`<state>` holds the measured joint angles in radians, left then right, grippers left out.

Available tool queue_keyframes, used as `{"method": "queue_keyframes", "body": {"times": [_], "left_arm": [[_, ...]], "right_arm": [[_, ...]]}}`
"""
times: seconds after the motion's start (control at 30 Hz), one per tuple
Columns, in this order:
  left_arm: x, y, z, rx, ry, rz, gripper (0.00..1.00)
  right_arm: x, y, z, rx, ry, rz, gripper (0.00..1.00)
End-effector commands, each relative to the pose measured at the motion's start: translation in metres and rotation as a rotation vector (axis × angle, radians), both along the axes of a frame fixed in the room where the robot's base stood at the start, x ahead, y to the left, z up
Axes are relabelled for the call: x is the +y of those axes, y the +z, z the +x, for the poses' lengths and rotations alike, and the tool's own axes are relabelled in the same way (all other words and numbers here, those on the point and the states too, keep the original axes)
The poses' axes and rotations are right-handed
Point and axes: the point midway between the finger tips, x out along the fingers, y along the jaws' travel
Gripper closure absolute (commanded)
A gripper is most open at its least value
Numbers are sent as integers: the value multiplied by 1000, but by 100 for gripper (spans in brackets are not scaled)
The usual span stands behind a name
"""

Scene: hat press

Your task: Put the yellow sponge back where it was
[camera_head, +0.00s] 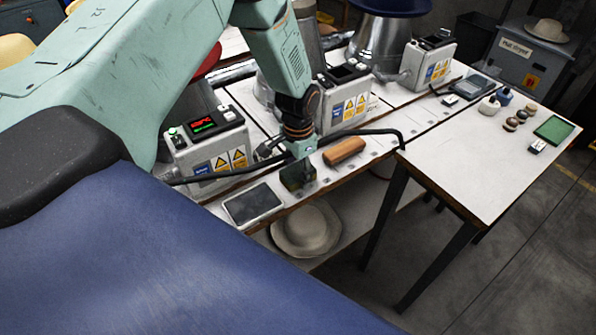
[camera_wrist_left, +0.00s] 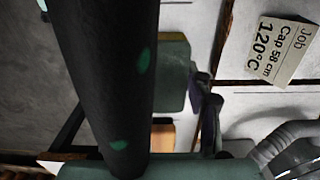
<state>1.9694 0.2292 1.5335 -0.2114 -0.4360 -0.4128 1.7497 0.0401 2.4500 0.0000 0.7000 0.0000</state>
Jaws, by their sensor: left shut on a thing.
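A small dark olive-green block (camera_head: 298,178), which I take to be the sponge, is at the near edge of the white bench, between a dark tablet and a wooden block. Little yellow shows on it. My left gripper (camera_head: 302,159) points down from above and is shut on it. I cannot tell whether the block touches the bench top. In the left wrist view a grey-green block (camera_wrist_left: 173,75) shows beside a dark finger (camera_wrist_left: 207,105); a thick black shape covers much of that view. My right gripper is not in view.
The tablet (camera_head: 253,205) lies left of the block; the orange-brown wooden block (camera_head: 343,150) lies right. A pale hat (camera_head: 305,230) sits on the lower shelf. The right table's middle (camera_head: 455,150) is clear.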

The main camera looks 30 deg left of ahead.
Motion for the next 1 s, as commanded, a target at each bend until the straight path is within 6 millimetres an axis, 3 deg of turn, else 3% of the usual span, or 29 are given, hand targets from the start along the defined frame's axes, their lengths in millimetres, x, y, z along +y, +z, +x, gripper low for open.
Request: {"method": "queue_keyframes", "body": {"times": [0.4, 0.43, 0.6, 0.7, 1.0], "left_arm": [[0, -6, 1, -2, 1, 0, 75], [0, -7, 1, -2, 1, 0, 49], [0, -6, 1, -2, 1, 0, 35], [0, -6, 1, -2, 1, 0, 27], [0, -5, 1, -2, 1, 0, 27]], "right_arm": [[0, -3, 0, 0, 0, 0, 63], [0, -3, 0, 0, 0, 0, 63], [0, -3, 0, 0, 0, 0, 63], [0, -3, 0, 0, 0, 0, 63], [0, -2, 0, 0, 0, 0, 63]]}}
